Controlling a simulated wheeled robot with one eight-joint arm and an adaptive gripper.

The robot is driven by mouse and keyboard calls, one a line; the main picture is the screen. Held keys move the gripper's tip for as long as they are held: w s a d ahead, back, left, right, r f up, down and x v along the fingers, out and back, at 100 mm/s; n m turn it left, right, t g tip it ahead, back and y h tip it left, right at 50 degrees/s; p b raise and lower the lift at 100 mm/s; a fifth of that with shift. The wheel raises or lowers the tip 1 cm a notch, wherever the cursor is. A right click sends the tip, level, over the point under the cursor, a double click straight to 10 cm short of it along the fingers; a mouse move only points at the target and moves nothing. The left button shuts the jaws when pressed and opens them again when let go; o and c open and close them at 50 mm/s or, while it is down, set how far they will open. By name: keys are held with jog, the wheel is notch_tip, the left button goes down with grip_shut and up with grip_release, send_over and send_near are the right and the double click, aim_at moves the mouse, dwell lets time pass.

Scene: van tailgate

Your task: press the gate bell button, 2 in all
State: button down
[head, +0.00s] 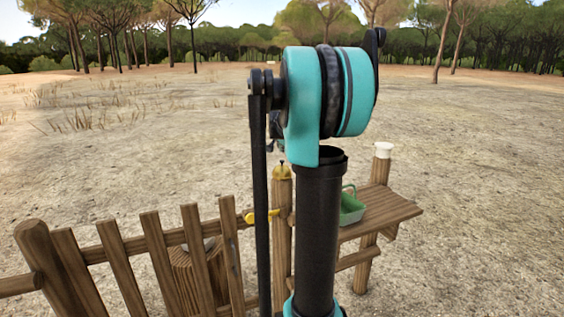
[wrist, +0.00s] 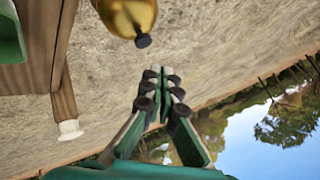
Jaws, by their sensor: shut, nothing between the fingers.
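The gate bell (head: 282,172) is a brass dome on top of a wooden post by the gate, just left of my arm in the head view. In the wrist view the bell (wrist: 128,14) is at the top edge, partly cut off, with its dark button (wrist: 142,41) pointing down the picture. My gripper (wrist: 160,72) is shut and empty. Its fingertips are close to the button but appear apart from it, a little below and right of it in the wrist view. In the head view my arm hides most of the gripper.
A wooden gate (head: 160,258) with a yellow latch (head: 262,215) stands left of the post. A wooden shelf (head: 398,208) with a green basket (head: 352,210) is on the right, beside a white-capped post (head: 383,150). Open dry ground lies beyond.

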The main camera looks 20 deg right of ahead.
aim_at(282, 161)
jog(key=shift+r, duration=1.6)
dwell(0.7)
notch_tip(282, 161, up, 4)
jog(key=shift+f, duration=0.1)
dwell(0.4)
jog(key=shift+f, duration=4.4)
jog(key=shift+f, duration=0.1)
jog(key=shift+f, duration=0.3)
